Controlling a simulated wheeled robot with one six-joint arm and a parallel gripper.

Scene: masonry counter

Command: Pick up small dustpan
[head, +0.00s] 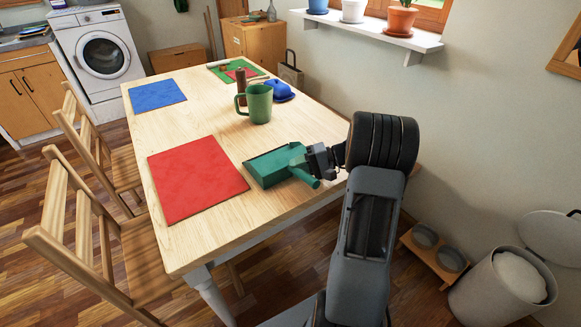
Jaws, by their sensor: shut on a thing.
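The small dustpan (269,167) is teal green. It is at the near right part of the wooden table (203,131), just right of the red mat. Its pan points left and its handle (303,177) points toward the lower right. My gripper (307,163) reaches in from the right and is shut on the dustpan near where the handle meets the pan. The fingertips are small in view and partly merge with the dustpan. I cannot tell whether the dustpan touches the table or is slightly raised.
A red mat (196,178) and a blue mat (157,95) lie on the table. A green mug (260,104), a brown grinder-like object (241,86) and a blue dish (279,91) stand farther back. Chairs (91,239) line the left side. The wall and windowsill (363,34) bound the right.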

